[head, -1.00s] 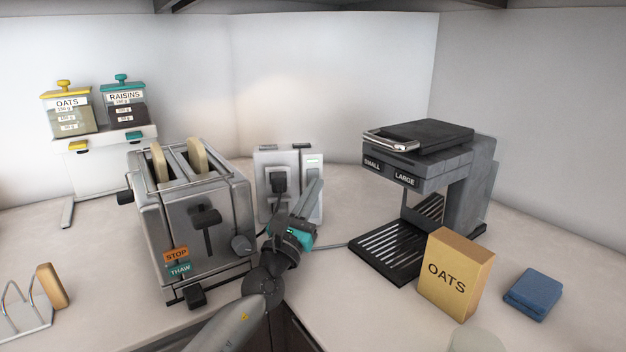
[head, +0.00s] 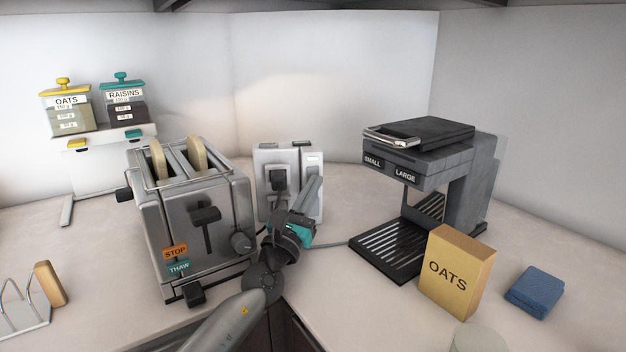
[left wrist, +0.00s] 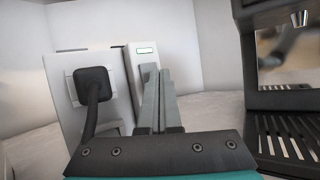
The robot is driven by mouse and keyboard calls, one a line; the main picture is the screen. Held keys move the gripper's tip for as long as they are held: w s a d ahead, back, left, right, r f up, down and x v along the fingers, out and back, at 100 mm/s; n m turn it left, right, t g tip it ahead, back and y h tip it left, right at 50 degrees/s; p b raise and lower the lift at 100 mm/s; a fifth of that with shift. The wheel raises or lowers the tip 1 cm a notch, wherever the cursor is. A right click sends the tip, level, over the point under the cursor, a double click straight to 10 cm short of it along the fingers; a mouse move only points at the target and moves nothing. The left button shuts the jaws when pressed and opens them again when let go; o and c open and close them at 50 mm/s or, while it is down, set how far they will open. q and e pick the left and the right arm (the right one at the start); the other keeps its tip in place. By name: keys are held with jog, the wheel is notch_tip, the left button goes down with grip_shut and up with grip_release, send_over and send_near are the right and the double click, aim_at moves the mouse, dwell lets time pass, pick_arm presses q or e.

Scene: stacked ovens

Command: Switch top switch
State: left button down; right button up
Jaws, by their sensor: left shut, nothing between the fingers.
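A pale wall unit (head: 262,192) stands behind the toaster, with a black plug and cord (head: 278,180) on its left part. Its narrow right panel (head: 313,160) has a small greenish window near the top, clearer in the left wrist view (left wrist: 146,50). My left gripper (head: 315,181) is shut and empty, its fingers pointing up in front of this right panel. In the left wrist view the closed fingertips (left wrist: 158,72) overlap the panel just below the window. I cannot tell if they touch it.
A toaster (head: 178,215) with two bread slices stands close left of my left arm. A coffee machine (head: 460,165) is on the right, with an oats box (head: 455,275) and a folded blue cloth (head: 535,290) before it. Some counter is clear between wall unit and coffee machine.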

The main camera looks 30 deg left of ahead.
pick_arm(q)
jog(key=shift+a+r+b, duration=0.1)
jog(key=shift+a+b, duration=0.15)
jog(key=shift+b, duration=0.05)
dwell(0.5)
jog(key=shift+a+r, duration=0.2)
dwell(0.5)
jog(key=shift+d+f, duration=0.1)
jog(key=shift+d, duration=0.1)
jog(key=shift+d+f, duration=0.15)
dwell(0.3)
jog(key=s+d+p, duration=0.3)
jog(key=shift+s+d+r, duration=0.25)
jog(key=shift+s+d, duration=0.05)
jog(key=shift+s, duration=0.1)
dwell(0.5)
